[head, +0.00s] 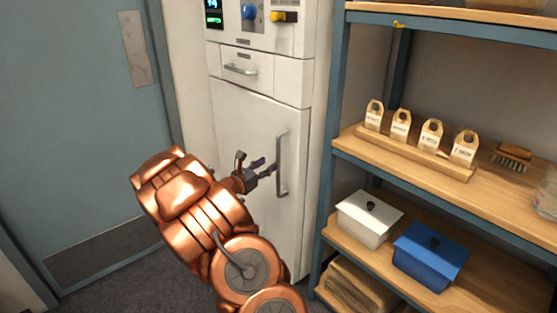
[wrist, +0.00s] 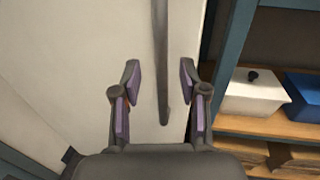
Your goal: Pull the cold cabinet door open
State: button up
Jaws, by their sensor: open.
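The cold cabinet door (head: 243,136) is a white panel, shut, below a small drawer. Its vertical grey bar handle (head: 281,165) is on the right side of the door. In the wrist view the handle (wrist: 161,70) runs down the middle of the picture, ahead of and between my fingertips. My gripper (head: 260,167) is open and empty, just left of the handle in the head view. In the wrist view my gripper (wrist: 160,80) has one finger on each side of the handle's line. I see no contact with the handle.
A shelf unit (head: 327,150) stands close on the cabinet's right. It holds labelled bags (head: 400,125), a brush (head: 512,156), a white lidded box (head: 368,220) and a blue lidded box (head: 430,257). A blue-grey room door (head: 85,130) is at left. Grey floor (head: 120,288) shows below.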

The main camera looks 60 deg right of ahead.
aim_at(277, 158)
jog(key=shift+s+d, duration=0.15)
jog(key=shift+d, duration=1.55)
jog(key=shift+s+d, duration=0.15)
jog(key=shift+d, duration=1.55)
grip_shut()
